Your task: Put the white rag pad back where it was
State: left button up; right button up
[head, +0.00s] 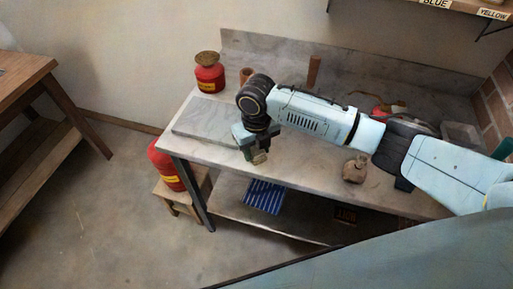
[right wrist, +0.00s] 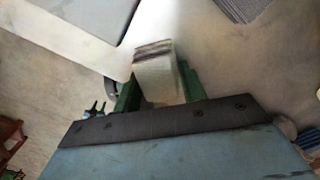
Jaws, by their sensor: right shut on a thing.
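The white rag pad (right wrist: 158,82) is a pale block with darker layered edges at its far end. My right gripper (right wrist: 155,88) is shut on it, with a green finger on either side. In the head view the pad (head: 259,158) looks small and beige under my right gripper (head: 254,151). They are at the front edge of the workbench (head: 310,180), just right of a grey slab (head: 206,122). I cannot tell whether the pad touches the bench. My left gripper is not in view.
A red can (head: 209,76) stands at the bench's back left, and a larger red can (head: 165,165) is below its left end. A blue striped cloth (head: 264,196) lies on the lower shelf. The front middle of the bench is clear.

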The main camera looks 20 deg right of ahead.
aim_at(256, 148)
jog(key=shift+f, duration=0.15)
jog(key=o, duration=0.9)
notch_tip(256, 148, up, 12)
jog(key=shift+r+p, duration=0.2)
jog(key=shift+p, duration=0.4)
